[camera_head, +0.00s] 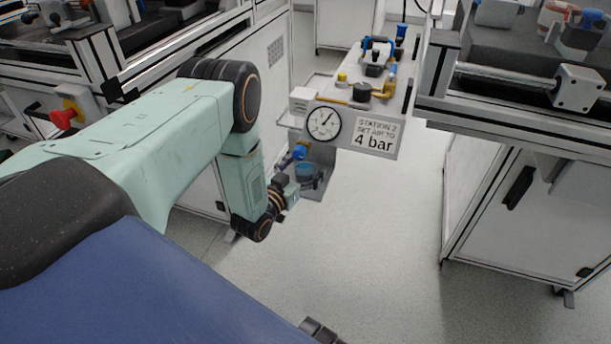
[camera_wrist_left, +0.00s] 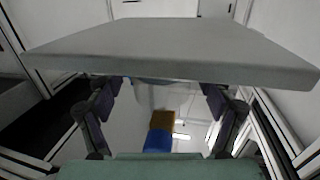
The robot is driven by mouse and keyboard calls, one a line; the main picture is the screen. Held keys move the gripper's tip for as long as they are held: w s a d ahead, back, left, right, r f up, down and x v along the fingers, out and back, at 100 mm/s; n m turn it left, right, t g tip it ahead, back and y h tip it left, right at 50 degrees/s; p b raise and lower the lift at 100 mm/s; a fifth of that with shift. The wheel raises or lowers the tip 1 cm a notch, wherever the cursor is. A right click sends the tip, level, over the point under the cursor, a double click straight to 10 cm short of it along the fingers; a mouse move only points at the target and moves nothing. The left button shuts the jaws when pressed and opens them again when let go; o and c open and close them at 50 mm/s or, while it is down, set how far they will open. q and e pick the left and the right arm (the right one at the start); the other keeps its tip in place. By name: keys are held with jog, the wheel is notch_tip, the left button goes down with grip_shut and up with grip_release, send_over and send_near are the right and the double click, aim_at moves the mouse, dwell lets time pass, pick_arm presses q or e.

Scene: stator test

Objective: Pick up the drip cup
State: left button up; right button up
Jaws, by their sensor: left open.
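The drip cup (camera_head: 308,171) is a small bluish vessel on a grey shelf (camera_head: 320,186) under the station 2 panel. My left gripper (camera_head: 297,178) is beside the cup at the shelf, partly hidden by its own wrist. In the left wrist view the open fingers (camera_wrist_left: 160,98) stand on either side of a pale, see-through shape with a blue edge, which looks like the cup (camera_wrist_left: 150,92). The grey shelf slab (camera_wrist_left: 170,50) fills the upper part of that view. Contact between fingers and cup cannot be told. My right gripper is not in view.
A blue drain fitting (camera_head: 300,152) hangs just above the cup; it shows with a brass part in the wrist view (camera_wrist_left: 159,135). The gauge (camera_head: 324,123) and sign (camera_head: 375,134) are above. Cabinets stand left and right (camera_head: 510,200). The floor (camera_head: 370,250) between is clear.

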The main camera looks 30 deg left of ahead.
pick_arm(q)
jog(key=shift+w+a, duration=0.1)
jog(key=shift+w, duration=0.2)
jog(key=shift+c, duration=0.3)
jog(key=c, duration=1.1)
jog(key=shift+c, duration=0.2)
